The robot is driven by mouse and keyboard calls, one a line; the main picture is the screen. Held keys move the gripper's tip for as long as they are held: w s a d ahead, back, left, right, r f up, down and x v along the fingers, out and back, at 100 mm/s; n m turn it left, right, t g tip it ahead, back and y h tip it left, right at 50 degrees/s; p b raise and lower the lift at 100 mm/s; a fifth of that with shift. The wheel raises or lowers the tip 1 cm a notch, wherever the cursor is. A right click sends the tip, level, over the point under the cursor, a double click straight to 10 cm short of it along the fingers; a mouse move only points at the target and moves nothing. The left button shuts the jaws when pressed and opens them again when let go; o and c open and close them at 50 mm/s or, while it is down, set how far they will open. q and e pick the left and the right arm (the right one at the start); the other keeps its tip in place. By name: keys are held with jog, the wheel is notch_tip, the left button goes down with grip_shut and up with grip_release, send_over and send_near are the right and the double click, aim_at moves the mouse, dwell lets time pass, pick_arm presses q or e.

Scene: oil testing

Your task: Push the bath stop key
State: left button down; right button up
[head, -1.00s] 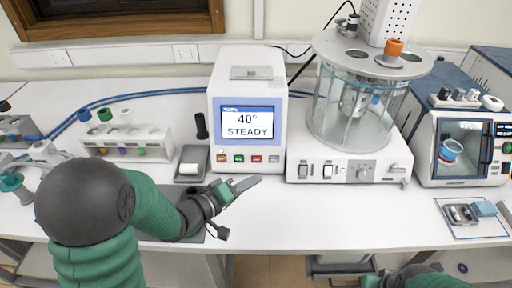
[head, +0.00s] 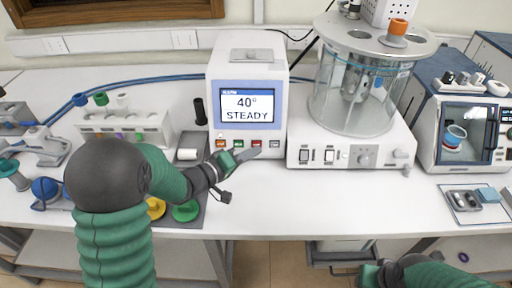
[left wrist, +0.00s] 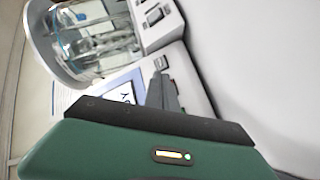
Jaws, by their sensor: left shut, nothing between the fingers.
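The white controller box (head: 247,60) has a screen reading "40° STEADY" (head: 247,106) and a row of small keys under it: orange (head: 220,143), green (head: 238,143), red (head: 257,143) and grey (head: 275,144). I cannot read the key labels. My left gripper (head: 256,153) is shut and empty, its tips just below the red key. Whether they touch the box I cannot tell.
The glass bath (head: 362,90) stands right of the box on a white base (head: 350,155) with switches and a knob. A bottle rack (head: 120,122) is at left. A windowed device (head: 465,130) stands at far right.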

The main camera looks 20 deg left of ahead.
aim_at(256, 144)
pick_arm(q)
jog(key=shift+w+f, duration=0.25)
jog(key=shift+w, duration=0.45)
jog(key=shift+a, duration=0.1)
dwell(1.4)
jog(key=shift+w+p, duration=0.2)
jog(key=shift+p, duration=0.2)
jog(key=shift+w+a, duration=0.1)
